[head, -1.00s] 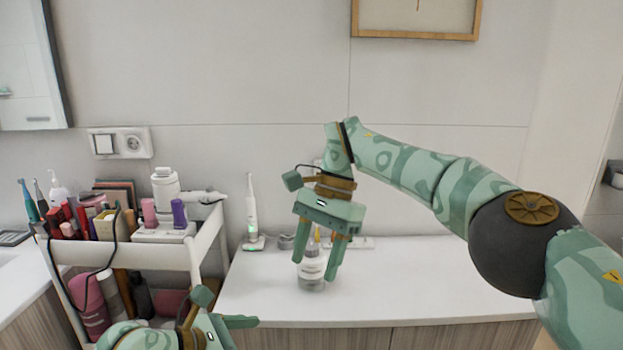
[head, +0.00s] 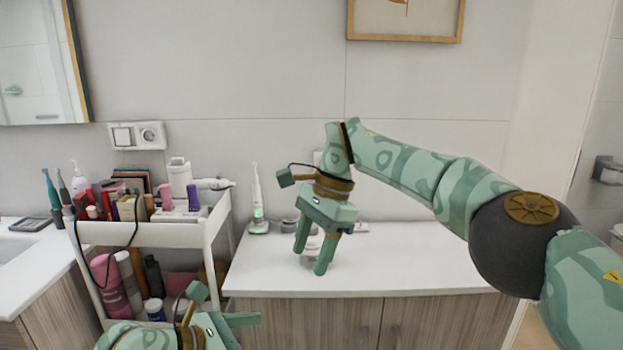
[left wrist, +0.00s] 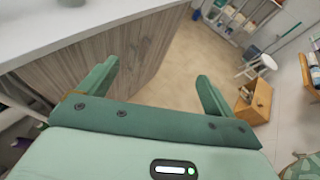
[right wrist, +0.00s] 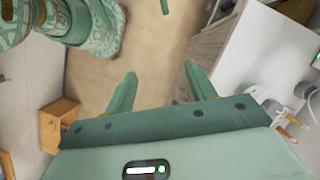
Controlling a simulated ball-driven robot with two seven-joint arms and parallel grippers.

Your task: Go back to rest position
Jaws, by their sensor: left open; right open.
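My right gripper (head: 312,253) is in front of the white counter in the head view, fingers pointing down. It is open, and the right wrist view shows nothing between its fingers (right wrist: 160,74). My left gripper (head: 222,306) is low at the bottom edge of the head view, in front of the cart. It is also open and empty in the left wrist view (left wrist: 156,76), where its fingers face the counter's wooden front and the floor. The right gripper hides part of the countertop; a pale thing behind its fingers is too covered to tell.
A white cart (head: 150,235) full of cosmetics stands at the left, close to my left gripper. An electric toothbrush (head: 257,195) stands on the white counter (head: 420,262), whose right part is clear. A wooden box (right wrist: 58,125) is on the floor.

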